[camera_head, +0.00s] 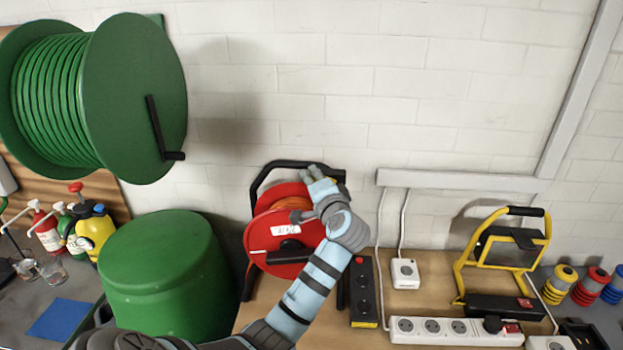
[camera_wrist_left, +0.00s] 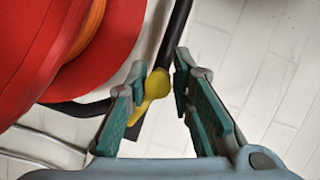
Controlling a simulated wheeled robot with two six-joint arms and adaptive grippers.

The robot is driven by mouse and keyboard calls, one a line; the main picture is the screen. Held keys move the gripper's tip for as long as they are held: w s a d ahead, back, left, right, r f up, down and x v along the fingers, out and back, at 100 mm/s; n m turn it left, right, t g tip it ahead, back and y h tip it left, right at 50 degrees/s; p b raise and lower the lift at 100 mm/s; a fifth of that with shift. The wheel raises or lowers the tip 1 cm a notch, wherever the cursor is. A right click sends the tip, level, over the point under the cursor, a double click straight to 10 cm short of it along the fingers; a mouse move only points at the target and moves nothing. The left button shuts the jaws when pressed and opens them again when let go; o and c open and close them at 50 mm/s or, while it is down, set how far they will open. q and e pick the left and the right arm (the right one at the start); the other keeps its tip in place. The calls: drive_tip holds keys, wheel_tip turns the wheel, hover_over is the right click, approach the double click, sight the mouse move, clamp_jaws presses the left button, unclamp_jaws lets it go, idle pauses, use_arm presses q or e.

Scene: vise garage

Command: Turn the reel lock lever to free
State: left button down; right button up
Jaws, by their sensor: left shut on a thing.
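The red cable reel (camera_head: 283,245) stands on the workbench in its black tube frame, with a white label on its face. It also fills the left of the left wrist view (camera_wrist_left: 60,45). The yellow lock lever (camera_wrist_left: 155,86) sits on the black frame tube beside the reel. My left gripper (camera_head: 317,172) reaches up to the top right of the frame and hides most of the lever in the head view. In the left wrist view my left gripper's fingers (camera_wrist_left: 160,78) stand on either side of the lever and hold it. My right gripper is not in view.
A green drum (camera_head: 165,275) stands left of the reel, below a big green hose reel (camera_head: 135,95) on the wall. A black socket strip (camera_head: 364,292), a white power strip (camera_head: 455,331) and a yellow work lamp (camera_head: 505,255) are to the right.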

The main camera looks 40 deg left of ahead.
use_arm(q)
drive_tip(key=shift+r, duration=0.15)
drive_tip(key=c, duration=1.7)
unclamp_jaws()
drive_tip(key=shift+o, duration=1.1)
drive_tip(key=shift+w+d, duration=0.1)
drive_tip(key=shift+w, duration=0.1)
drive_tip(key=shift+w+f, duration=0.15)
drive_tip(key=shift+f, duration=0.05)
drive_tip(key=v, duration=1.2)
